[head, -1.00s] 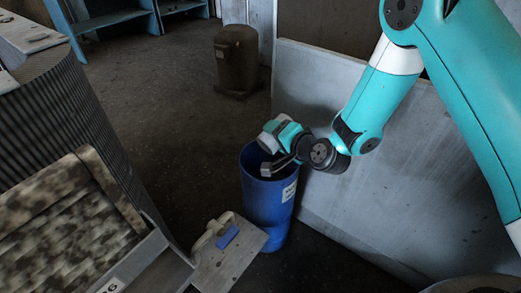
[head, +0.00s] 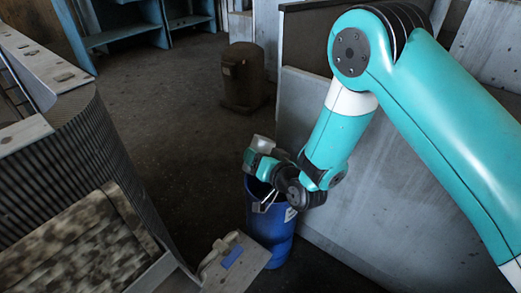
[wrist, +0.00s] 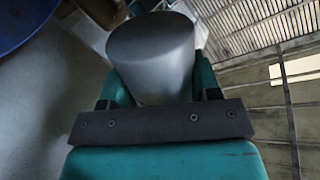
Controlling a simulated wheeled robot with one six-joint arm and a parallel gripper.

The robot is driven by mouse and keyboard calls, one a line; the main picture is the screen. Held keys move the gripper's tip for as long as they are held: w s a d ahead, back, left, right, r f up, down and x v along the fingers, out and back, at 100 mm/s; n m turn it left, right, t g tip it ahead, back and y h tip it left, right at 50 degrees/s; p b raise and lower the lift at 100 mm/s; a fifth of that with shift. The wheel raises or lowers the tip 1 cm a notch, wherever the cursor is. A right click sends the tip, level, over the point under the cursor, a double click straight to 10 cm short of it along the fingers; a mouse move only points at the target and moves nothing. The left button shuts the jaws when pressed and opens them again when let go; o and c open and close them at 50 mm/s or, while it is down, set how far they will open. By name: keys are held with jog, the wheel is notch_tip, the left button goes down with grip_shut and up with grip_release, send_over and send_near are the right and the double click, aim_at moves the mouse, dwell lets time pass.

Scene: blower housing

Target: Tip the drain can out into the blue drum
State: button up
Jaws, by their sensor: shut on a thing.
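The drain can (wrist: 152,55) is a smooth grey cylinder between the teal fingers of my gripper (wrist: 162,85) in the wrist view. My gripper is shut on it. In the head view my gripper (head: 258,160) is above the left side of the blue drum's mouth, with a pale grey end, apparently the can, at its top. The blue drum (head: 268,235) stands upright on the floor, open at the top, with a white label. Part of its mouth is hidden behind my wrist. Its blue edge (wrist: 22,22) shows at the wrist view's upper left. The can's contents cannot be seen.
A ribbed grey housing (head: 85,145) stands at the left. A small pale stand (head: 250,272) with a blue patch is close in front of the drum. A grey panel (head: 350,210) is behind and right of it. A brown cylinder (head: 243,75) stands farther back on open floor.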

jog(key=shift+r+p, duration=0.4)
jog(key=shift+p, duration=1.35)
jog(key=shift+n+t+p, duration=0.3)
jog(key=shift+p, duration=0.6)
jog(key=d+f+h+p, duration=0.1)
jog(key=f+p, duration=0.1)
jog(key=shift+w+d+f+p, duration=0.1)
jog(key=shift+d+f+p, duration=0.05)
jog(key=shift+d+p, duration=0.2)
jog(key=p, duration=0.2)
jog(key=f+p, duration=0.1)
jog(key=p, duration=0.1)
jog(key=shift+s+f+n, duration=0.25)
jog(key=shift+s+n, duration=0.05)
jog(key=shift+s, duration=0.05)
jog(key=shift+a+f+n, duration=0.2)
jog(key=shift+a+n, duration=0.1)
jog(key=shift+n, duration=0.2)
jog(key=r, duration=0.1)
jog(key=s+a+r+n+t, duration=0.1)
jog(key=r, duration=0.1)
jog(key=a+r+n+y+b, duration=0.1)
jog(key=r, duration=0.1)
jog(key=shift+s+a+r+t, duration=0.15)
jog(key=shift+a+t, duration=0.1)
jog(key=shift+t, duration=0.15)
jog(key=shift+s+a+r+n, duration=0.1)
jog(key=shift+n, duration=0.4)
jog(key=shift+r+n, duration=0.1)
jog(key=shift+n, duration=0.2)
